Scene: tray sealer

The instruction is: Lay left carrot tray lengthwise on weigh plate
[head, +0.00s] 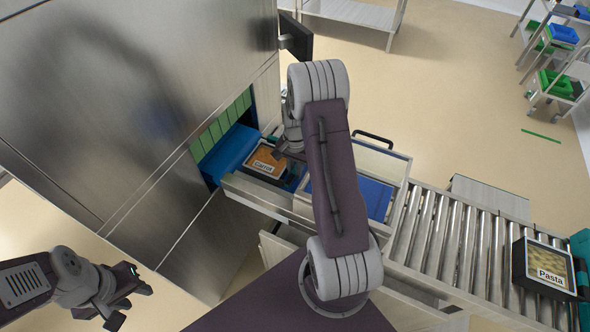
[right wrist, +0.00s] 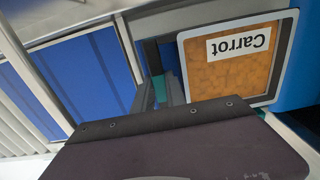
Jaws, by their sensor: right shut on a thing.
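The carrot tray (head: 266,162) is dark-rimmed with orange contents and a "Carrot" label. It lies at the blue opening of the steel machine, and fills the upper right of the right wrist view (right wrist: 225,76). My right gripper (head: 287,152) is shut on the tray's near side edge; my arm partly hides it in the head view. A flat blue plate (head: 376,198), perhaps the weigh plate, lies right of the tray, partly behind my arm. It also shows in the right wrist view (right wrist: 85,85). My left gripper (head: 128,303) is open and empty at lower left, far from the tray.
A roller conveyor (head: 440,235) runs right from the blue plate. A pasta tray (head: 546,268) sits at its far end. The steel machine (head: 140,100) walls off the left. A black handle (head: 373,138) stands behind the plate.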

